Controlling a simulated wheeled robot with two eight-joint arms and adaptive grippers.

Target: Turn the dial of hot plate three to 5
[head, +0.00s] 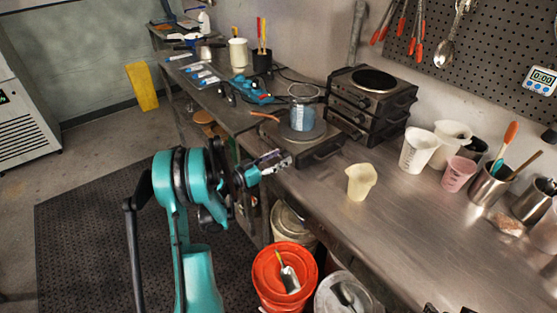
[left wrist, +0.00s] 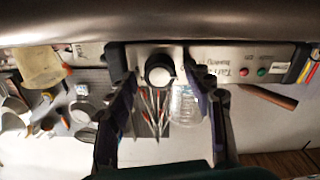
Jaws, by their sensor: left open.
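A single hot plate (head: 325,150) stands at the bench's front edge with a glass beaker of blue liquid (head: 302,117) on it. More hot plates (head: 375,103) are stacked behind it to the right. My left gripper (head: 275,160) is open and empty at the front of the single plate. In the left wrist view, a round dial (left wrist: 160,70) with a pale face sits on a front panel. The left gripper's fingers (left wrist: 161,84) stand on either side of it, with gaps visible. The dial's setting is unreadable. Dark tips at the head view's bottom edge may be my right gripper (head: 447,309).
A cream beaker (head: 360,182) stands right of the plate, near the bench edge. White cups (head: 418,150) and metal tool pots (head: 489,186) stand farther right. An orange bucket (head: 268,277) is on the floor below. The panel has green and red lights (left wrist: 253,72).

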